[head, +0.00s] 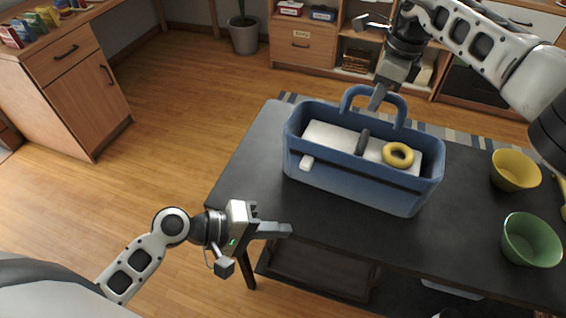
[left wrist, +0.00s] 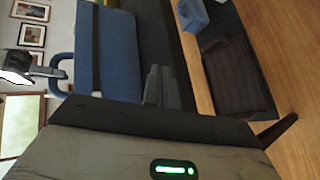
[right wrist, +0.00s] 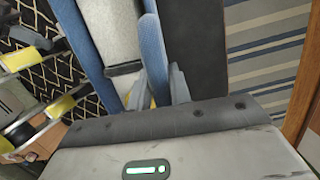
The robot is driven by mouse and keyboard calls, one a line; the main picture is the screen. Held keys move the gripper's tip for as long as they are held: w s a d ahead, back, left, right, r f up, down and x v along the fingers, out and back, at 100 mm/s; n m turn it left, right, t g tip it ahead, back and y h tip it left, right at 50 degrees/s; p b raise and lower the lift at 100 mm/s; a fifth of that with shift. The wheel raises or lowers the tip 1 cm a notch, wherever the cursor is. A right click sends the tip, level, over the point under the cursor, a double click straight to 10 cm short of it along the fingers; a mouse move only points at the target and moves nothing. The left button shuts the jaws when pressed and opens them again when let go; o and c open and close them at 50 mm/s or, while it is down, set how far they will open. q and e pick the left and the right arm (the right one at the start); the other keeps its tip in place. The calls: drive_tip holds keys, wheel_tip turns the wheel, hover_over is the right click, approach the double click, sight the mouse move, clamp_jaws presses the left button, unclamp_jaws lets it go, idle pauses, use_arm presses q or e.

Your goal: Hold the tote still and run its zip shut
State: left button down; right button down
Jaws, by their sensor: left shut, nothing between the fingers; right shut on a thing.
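The blue tote (head: 350,187) stands upright on the dark table (head: 258,160); its side also shows in the left wrist view (left wrist: 108,55). White panels (head: 330,135), a grey upright piece (head: 362,142) and a yellow ring (head: 398,155) show inside its rim. A small white tab (head: 307,163) sits at the front left rim; I cannot tell if it is the zip pull.
A yellow bowl (head: 515,170) and a green bowl (head: 531,240) stand right of the tote. A shelf (head: 320,272) lies under the table. A wooden cabinet (head: 90,105) is at the left, with open floor between. The table left of the tote is clear.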

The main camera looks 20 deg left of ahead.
use_arm(q)
drive_tip(key=w+a, duration=0.1)
drive_tip(key=a, duration=0.1)
drive_tip(key=w+a+r+t, duration=0.1)
drive_tip(key=a, duration=0.1)
drive_tip(key=w+a+t+h, duration=0.1)
drive_tip(key=a, duration=0.1)
drive_tip(key=shift+w+a+r+n, duration=0.15)
drive_tip(key=shift+w+r+n, duration=0.1)
drive_tip(key=shift+r+n, duration=0.15)
drive_tip(key=a+r+t, duration=0.1)
drive_tip(key=a, duration=0.1)
drive_tip(key=w+a+r, duration=0.1)
drive_tip(key=a, duration=0.2)
drive_tip(key=a+r+t+h, duration=0.1)
drive_tip(key=a, duration=0.1)
drive_tip(key=shift+w+a+r+t, duration=0.2)
drive_tip(key=shift+w+r+t, duration=0.1)
approach(304, 158)
drive_tip(key=w+d, duration=0.1)
drive_tip(key=w, duration=0.1)
drive_tip(key=w+d+f, duration=0.1)
drive_tip(key=w+d, duration=0.1)
drive_tip(key=shift+d+f, duration=0.15)
drive_tip(key=shift+d, duration=0.4)
